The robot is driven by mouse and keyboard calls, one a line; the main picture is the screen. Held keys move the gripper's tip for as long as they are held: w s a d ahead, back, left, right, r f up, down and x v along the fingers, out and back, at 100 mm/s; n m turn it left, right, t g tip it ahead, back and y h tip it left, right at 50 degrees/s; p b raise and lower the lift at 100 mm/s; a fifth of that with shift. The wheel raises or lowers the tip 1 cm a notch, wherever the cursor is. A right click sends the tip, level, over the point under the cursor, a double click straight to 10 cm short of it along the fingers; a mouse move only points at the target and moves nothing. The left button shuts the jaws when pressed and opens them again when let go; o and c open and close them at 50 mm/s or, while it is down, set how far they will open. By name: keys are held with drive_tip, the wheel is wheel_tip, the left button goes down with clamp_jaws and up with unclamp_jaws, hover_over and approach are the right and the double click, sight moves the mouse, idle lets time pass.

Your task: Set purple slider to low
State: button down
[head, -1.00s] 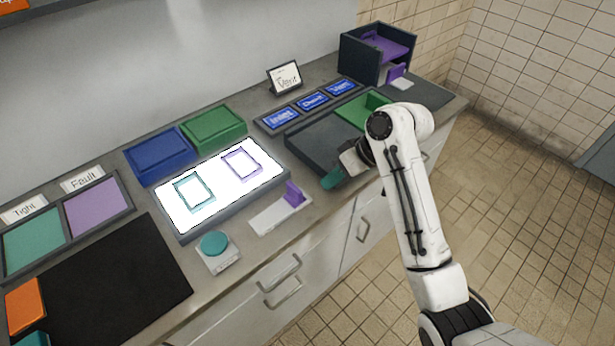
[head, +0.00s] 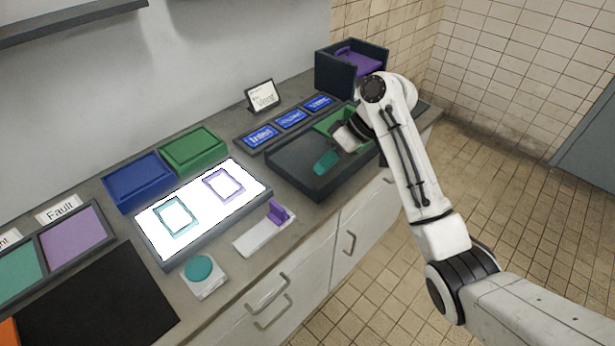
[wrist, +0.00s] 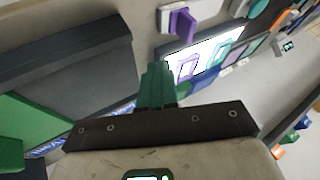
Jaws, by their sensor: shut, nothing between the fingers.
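The purple slider (head: 279,212) is an upright purple tab on a white track plate (head: 262,236) at the counter's front edge. In the head view the tab stands near the right end of the track. In the wrist view the purple tab (wrist: 181,22) shows at the top, beyond the fingertips. My gripper (head: 325,162) has teal fingers that are shut and empty. It hangs over the dark tray, to the right of the slider and apart from it. The fingers also show in the wrist view (wrist: 156,84). No low mark is readable on the track.
A lit white panel (head: 199,232) with teal and purple frames lies behind the slider. A teal round button (head: 199,268) is left of it. The dark tray (head: 290,169) has raised walls. Blue (head: 138,180) and green (head: 193,150) boxes stand behind the panel.

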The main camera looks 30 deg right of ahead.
sight(278, 211)
drive_tip(key=p+x, duration=0.1)
drive_tip(key=x, duration=0.8)
drive_tip(key=shift+a, duration=0.25)
drive_tip(key=shift+s+a+r+p, duration=0.1)
drive_tip(key=shift+s+a+p, duration=0.15)
drive_tip(key=shift+a+p, duration=0.25)
drive_tip(key=shift+s+a+p, duration=0.2)
drive_tip(key=shift+a+p, duration=0.05)
drive_tip(key=shift+a, duration=0.35)
drive_tip(key=shift+s+a, duration=0.2)
drive_tip(key=shift+a, duration=0.4)
